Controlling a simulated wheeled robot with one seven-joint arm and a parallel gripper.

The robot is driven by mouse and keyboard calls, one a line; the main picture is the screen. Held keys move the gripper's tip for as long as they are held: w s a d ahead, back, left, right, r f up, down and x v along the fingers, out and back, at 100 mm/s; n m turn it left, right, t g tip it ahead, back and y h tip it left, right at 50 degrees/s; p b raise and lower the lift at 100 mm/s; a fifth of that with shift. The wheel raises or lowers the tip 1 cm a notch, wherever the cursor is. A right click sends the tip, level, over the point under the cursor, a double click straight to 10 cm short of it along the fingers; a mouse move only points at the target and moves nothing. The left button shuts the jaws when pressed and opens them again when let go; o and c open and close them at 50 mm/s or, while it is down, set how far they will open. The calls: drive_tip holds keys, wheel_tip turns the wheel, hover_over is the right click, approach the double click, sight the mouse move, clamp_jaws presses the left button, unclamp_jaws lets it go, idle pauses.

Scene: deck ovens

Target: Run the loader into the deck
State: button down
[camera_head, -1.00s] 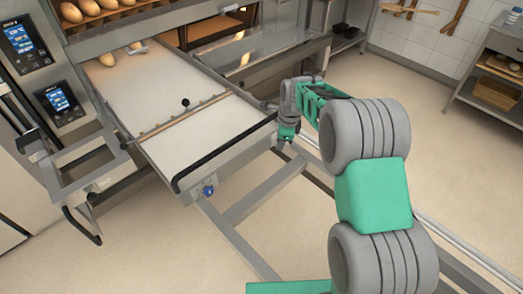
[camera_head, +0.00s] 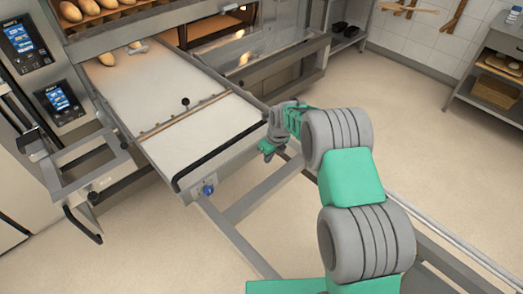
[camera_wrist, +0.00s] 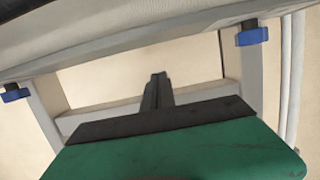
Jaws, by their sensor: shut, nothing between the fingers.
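The loader (camera_head: 208,148) is a long white belt in a metal frame, with a wooden crossbar (camera_head: 183,122) and a black knob (camera_head: 185,102) on it. My gripper (camera_head: 265,150) is beside the near right corner of the loader, apart from the crossbar. In the wrist view my gripper (camera_wrist: 158,80) has its fingers together and empty, just below the loader's end edge (camera_wrist: 130,56).
Below the loader are metal frame rails (camera_head: 262,190) and a blue knob (camera_head: 208,189). An open metal frame (camera_head: 100,165) stands at the left by the control panels. The lit oven chamber (camera_head: 215,30) is behind. Floor at the right is clear up to a shelf (camera_head: 485,75).

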drive_tip(key=w, duration=0.1)
drive_tip(key=w+a, duration=0.1)
drive_tip(key=a, duration=0.1)
drive_tip(key=shift+w+a+r, duration=0.2)
drive_tip(key=shift+w+r, duration=0.05)
drive_tip(key=shift+w, duration=0.15)
drive_tip(key=w+a+b, duration=0.1)
drive_tip(key=w, duration=0.1)
drive_tip(key=w+a+b, duration=0.1)
drive_tip(key=a+b, duration=0.1)
drive_tip(key=shift+w+a+f, duration=0.15)
drive_tip(key=shift+w+f, duration=0.05)
drive_tip(key=shift+w, duration=0.15)
drive_tip(key=shift+w+a+r, duration=0.1)
drive_tip(key=shift+a+r, duration=0.05)
drive_tip(key=shift+r, duration=0.25)
